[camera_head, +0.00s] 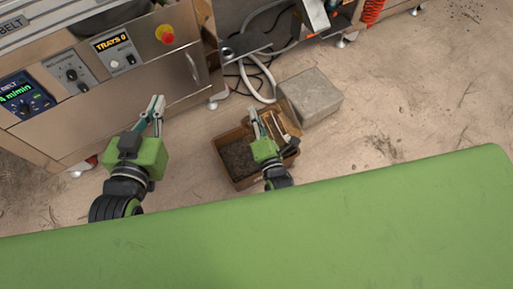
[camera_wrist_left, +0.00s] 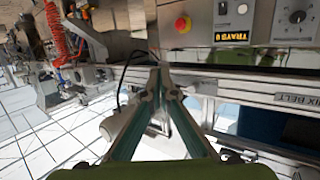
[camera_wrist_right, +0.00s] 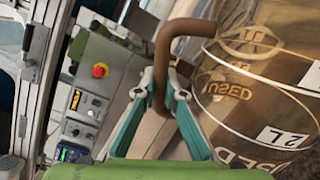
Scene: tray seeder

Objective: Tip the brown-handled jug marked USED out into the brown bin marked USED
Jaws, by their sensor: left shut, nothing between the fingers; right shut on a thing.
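The brown bin (camera_head: 228,134) stands on the floor with dark, soil-like material inside. My right gripper (camera_head: 262,120) is over the bin's right half, shut on the jug's brown handle (camera_wrist_right: 165,62). In the right wrist view the jug (camera_wrist_right: 240,72) is clear and brownish, with USED and 2 L markings. In the head view the jug (camera_head: 285,125) shows just right of the gripper, over the bin's right side and partly hidden. Its exact tilt and whether it holds anything are hard to tell. My left gripper (camera_head: 155,104) is shut and empty, left of the bin.
A grey block (camera_head: 308,97) stands on the floor behind and right of the bin. The machine cabinet (camera_head: 120,85) with dials and a red stop button (camera_head: 165,34) runs along the back left. Cables (camera_head: 258,75) lie beneath the machine. Floor to the right is open.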

